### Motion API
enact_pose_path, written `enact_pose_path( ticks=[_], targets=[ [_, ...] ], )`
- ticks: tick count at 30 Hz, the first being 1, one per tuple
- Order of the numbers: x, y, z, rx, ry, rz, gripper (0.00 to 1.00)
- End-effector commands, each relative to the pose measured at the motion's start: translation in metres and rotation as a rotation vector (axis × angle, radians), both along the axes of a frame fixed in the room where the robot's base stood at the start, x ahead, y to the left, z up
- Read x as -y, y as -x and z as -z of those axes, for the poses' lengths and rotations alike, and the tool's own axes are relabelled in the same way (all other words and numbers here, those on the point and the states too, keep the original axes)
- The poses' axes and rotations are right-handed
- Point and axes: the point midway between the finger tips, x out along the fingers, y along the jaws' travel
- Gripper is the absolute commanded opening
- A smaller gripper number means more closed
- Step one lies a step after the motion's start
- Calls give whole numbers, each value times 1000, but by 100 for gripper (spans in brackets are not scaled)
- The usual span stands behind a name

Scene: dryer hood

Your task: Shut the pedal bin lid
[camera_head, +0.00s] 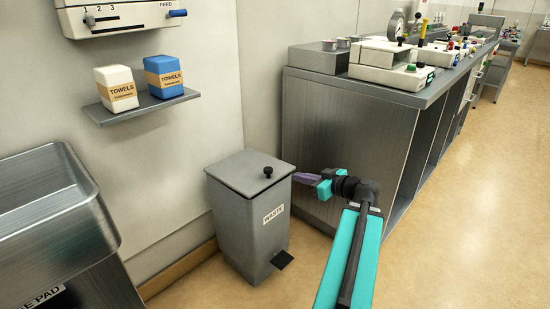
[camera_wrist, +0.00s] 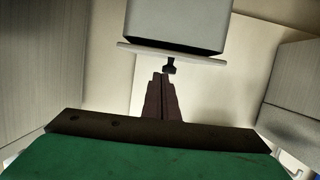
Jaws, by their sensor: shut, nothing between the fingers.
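The grey pedal bin (camera_head: 250,225) stands on the floor against the wall, with a WASTE label and a black pedal (camera_head: 282,259) at its front. Its lid (camera_head: 245,170) lies flat over the top, with no clear gap in the head view. A black knob (camera_head: 268,171) stands on the lid. My gripper (camera_head: 295,178) is shut and empty, just right of the lid in the head view. In the wrist view the bin (camera_wrist: 175,22) appears inverted, and the lid edge (camera_wrist: 195,59) and knob (camera_wrist: 169,68) are just beyond my closed fingertips (camera_wrist: 161,76). I cannot tell whether they touch.
A metal cabinet (camera_head: 335,130) with instruments on top stands close on the right. A steel basin (camera_head: 50,215) is at the left. A wall shelf (camera_head: 140,107) holds two towel boxes above the bin. Open floor (camera_head: 470,210) lies to the right.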

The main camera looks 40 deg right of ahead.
Motion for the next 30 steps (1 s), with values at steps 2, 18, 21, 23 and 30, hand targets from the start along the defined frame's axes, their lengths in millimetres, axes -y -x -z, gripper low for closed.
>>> enact_pose_path(
  ticks=[2, 18, 21, 23, 30],
  targets=[
    [-3, -2, -19, 0, -3, -2, 0],
    [-19, -16, -75, -4, -21, -28, 0],
    [-20, -17, -77, -4, -22, -30, 0],
    [-20, -17, -77, -4, -22, -30, 0],
    [-20, -17, -76, -4, -22, -30, 0]
  ],
)
